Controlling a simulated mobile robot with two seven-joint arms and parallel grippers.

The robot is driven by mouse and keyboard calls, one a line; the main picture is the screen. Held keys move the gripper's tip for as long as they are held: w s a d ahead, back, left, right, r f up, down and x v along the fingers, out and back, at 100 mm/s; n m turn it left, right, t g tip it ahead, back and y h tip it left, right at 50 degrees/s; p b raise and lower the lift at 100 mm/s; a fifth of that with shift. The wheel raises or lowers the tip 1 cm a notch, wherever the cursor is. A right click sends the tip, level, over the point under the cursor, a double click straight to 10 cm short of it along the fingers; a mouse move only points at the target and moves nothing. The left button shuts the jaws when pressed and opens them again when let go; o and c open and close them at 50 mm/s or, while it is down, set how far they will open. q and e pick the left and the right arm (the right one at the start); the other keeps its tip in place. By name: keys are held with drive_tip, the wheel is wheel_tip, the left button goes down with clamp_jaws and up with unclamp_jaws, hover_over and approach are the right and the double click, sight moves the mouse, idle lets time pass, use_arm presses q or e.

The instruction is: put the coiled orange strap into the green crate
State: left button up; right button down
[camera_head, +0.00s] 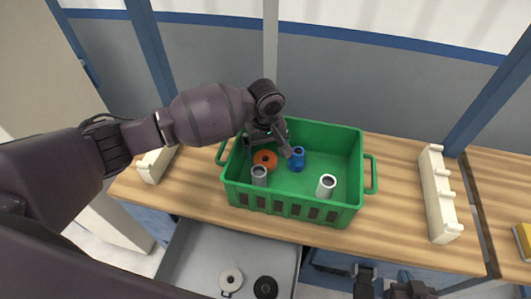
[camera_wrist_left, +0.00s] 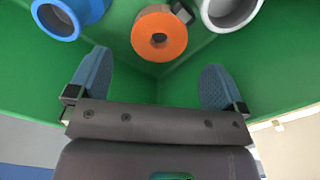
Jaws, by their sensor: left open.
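The coiled orange strap (camera_head: 258,158) lies inside the green crate (camera_head: 325,136), towards its left side. It also shows near the top middle of the left wrist view (camera_wrist_left: 174,42), clear of both fingers. My left gripper (camera_head: 268,140) is over the left back part of the crate. In the left wrist view its two fingers (camera_wrist_left: 156,68) are spread apart with nothing between them. My right gripper (camera_head: 385,286) shows only in part at the bottom edge of the head view, away from the crate, and its jaws cannot be made out.
A blue pipe (camera_head: 297,159) and two grey pipes (camera_head: 259,176) (camera_head: 326,187) stand in the crate. A cream rack (camera_head: 437,195) is on the table (camera_head: 400,180) to the right. A grey bin (camera_head: 200,262) below the table holds a white ring and a black ring.

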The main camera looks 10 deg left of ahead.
sight(266, 159)
drive_tip(key=shift+w+r+p, duration=0.15)
drive_tip(key=shift+r+p, duration=0.15)
drive_tip(key=shift+r, duration=0.25)
drive_tip(key=shift+w+r, duration=0.1)
drive_tip(key=shift+w, duration=0.1)
use_arm(q)
wheel_tip(266, 159, up, 6)
use_arm(e)
drive_tip(key=shift+w+a+r, duration=0.1)
drive_tip(key=shift+w, duration=0.05)
